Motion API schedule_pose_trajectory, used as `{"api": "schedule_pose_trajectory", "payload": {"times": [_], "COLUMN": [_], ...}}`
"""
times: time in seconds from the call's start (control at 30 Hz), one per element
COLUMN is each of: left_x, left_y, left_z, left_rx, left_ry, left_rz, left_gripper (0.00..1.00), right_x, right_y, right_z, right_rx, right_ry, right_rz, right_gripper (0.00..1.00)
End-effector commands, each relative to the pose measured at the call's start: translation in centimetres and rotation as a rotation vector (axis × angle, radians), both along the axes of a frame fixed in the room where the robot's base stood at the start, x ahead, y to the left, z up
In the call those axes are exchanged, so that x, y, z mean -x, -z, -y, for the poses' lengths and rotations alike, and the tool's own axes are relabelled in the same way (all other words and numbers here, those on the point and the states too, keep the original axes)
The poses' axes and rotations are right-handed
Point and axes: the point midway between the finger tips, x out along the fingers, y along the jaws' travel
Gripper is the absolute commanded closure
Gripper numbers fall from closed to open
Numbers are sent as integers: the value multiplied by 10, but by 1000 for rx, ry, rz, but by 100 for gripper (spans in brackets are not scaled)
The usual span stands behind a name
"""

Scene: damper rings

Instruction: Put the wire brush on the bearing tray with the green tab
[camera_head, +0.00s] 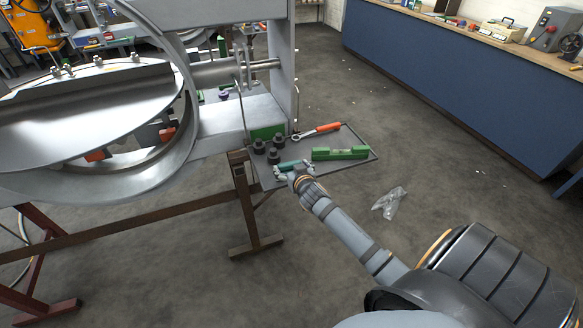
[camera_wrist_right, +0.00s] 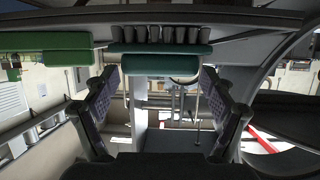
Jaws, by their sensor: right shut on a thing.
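The bearing tray (camera_head: 362,138) is a flat dark tray beside the grey frame. A green piece (camera_head: 268,131), which looks like its tab, stands at its far left, with several black bearing-like parts (camera_head: 274,157) near it. My right gripper (camera_head: 291,167) is at the tray's near left edge. In the right wrist view a teal bar (camera_wrist_right: 165,64) lies across beyond the two fingers (camera_wrist_right: 158,112). My left gripper is out of view.
A green block (camera_head: 340,153) and an orange-handled wrench (camera_head: 318,131) lie on the tray. The large grey ring housing (camera_head: 190,100) stands close on the left. A rusty brown stand (camera_head: 245,205) is below. A clear plastic bag (camera_head: 389,203) lies on open floor.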

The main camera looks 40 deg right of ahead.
Motion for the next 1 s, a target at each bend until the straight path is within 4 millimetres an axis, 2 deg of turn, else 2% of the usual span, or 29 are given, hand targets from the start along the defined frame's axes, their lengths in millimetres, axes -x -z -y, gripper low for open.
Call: {"api": "schedule_pose_trajectory", "payload": {"times": [0.27, 0.3, 0.4, 0.77, 0.87, 1.0], "left_x": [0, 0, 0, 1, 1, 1], "left_y": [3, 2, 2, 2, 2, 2], "left_z": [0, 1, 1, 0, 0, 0], "left_rx": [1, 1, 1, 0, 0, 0], "left_ry": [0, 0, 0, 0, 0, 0], "left_rz": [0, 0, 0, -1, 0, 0], "left_gripper": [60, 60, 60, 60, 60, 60], "right_x": [0, 0, 0, 2, 11, 40], "right_y": [4, 4, 4, 4, 0, -12], "right_z": [0, 0, 0, 0, -3, -12], "right_rx": [0, 0, 0, 0, 2, 2], "right_ry": [0, 0, 0, 0, -1, -3], "right_rz": [1, 1, 1, -1, -2, -3], "right_gripper": [50, 12, 0, 0, 0, 0]}}
